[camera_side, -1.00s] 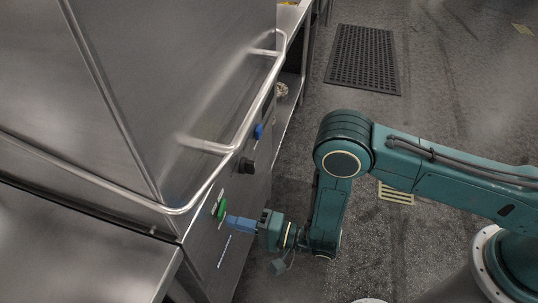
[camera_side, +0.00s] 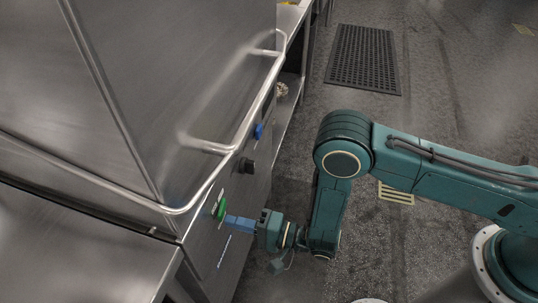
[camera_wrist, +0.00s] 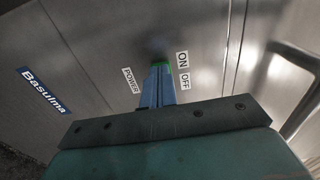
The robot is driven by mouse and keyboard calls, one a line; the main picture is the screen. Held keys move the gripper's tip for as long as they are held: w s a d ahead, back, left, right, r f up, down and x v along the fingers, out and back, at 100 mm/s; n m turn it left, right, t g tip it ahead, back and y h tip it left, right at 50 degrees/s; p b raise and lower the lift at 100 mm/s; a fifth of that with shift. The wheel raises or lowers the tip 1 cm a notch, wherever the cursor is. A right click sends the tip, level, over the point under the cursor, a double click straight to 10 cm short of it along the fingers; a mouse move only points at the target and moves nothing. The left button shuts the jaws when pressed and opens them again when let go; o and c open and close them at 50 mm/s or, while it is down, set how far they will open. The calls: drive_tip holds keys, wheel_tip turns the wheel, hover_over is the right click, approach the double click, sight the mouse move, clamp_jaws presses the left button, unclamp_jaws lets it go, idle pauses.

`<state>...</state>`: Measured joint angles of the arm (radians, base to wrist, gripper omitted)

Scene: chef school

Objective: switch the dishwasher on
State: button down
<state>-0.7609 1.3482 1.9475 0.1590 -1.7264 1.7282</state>
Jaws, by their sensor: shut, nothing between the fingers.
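The dishwasher (camera_side: 215,80) is a large stainless steel machine at the left in the side view. A green switch (camera_side: 221,209) sits low on its front panel. In the wrist view, a sliver of the green switch (camera_wrist: 163,67) shows just beyond my fingertips, between a "POWER" label (camera_wrist: 131,80) and an "ON / OFF" label (camera_wrist: 183,70). My gripper (camera_side: 228,219) has blue fingers, shut and empty, pointing at the panel by the switch. The fingers (camera_wrist: 159,80) hide most of the switch in the wrist view. I cannot tell whether they touch it or how it is set.
A black knob (camera_side: 246,166) and a blue knob (camera_side: 259,131) sit farther along the panel. A curved metal handle bar (camera_side: 243,128) juts out above the switch. A steel counter (camera_side: 75,250) stands at the front left. The floor to the right is open, with a black mat (camera_side: 362,60).

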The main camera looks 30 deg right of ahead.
drive_tip(key=shift+w+a, duration=0.45)
drive_tip(key=shift+a, duration=0.05)
idle(0.8)
drive_tip(key=shift+s+d, duration=0.1)
drive_tip(key=v, duration=0.7)
drive_tip(key=shift+s+d, duration=0.25)
drive_tip(key=shift+d, duration=0.05)
idle(1.0)
idle(0.4)
